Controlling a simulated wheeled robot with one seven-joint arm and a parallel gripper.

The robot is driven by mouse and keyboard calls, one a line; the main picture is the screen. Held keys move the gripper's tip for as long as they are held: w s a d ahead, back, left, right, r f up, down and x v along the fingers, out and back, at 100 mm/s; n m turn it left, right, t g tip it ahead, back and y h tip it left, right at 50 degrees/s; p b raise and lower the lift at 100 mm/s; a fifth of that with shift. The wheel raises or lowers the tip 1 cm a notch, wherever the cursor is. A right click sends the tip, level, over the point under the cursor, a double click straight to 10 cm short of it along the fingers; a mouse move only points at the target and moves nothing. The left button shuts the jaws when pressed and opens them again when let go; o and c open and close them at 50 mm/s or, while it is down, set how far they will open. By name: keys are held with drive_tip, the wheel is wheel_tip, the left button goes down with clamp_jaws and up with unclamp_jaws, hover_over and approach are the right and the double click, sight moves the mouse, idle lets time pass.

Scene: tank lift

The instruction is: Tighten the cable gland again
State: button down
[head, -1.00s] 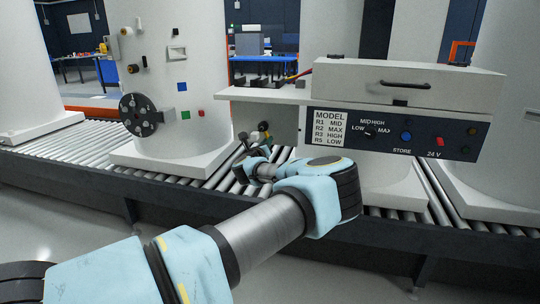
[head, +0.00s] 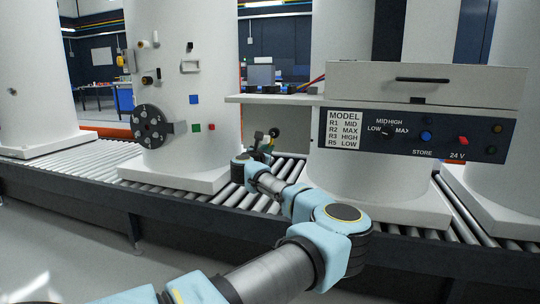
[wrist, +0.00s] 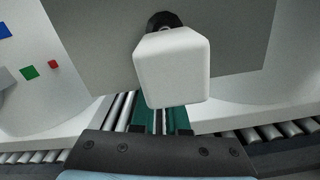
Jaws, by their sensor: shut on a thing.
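My gripper (head: 263,148) is below the left end of the white shelf of the control cabinet, small in the head view. In the wrist view a pale rounded block (wrist: 172,68) is close in front of my gripper and hides the fingertips. I take it as the thing held, but cannot make out the jaw contact. A black round part (wrist: 163,19) shows just behind the block, against a grey panel. It may be the cable gland, though I cannot be sure. In the head view a small dark round part (head: 274,132) shows beside the gripper.
The cabinet (head: 420,125) with knob and buttons stands right of the gripper, its shelf (head: 270,98) overhead. A white tank (head: 185,70) with a black handwheel (head: 150,127) is to the left. A roller conveyor (head: 85,160) runs below.

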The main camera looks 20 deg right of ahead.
drive_tip(key=shift+w+a, duration=0.1)
idle(0.3)
drive_tip(key=c, duration=0.9)
unclamp_jaws()
drive_tip(key=v, duration=1)
drive_tip(key=shift+s+a+b, duration=0.25)
drive_tip(key=shift+s+b, duration=0.05)
drive_tip(key=shift+s, duration=0.05)
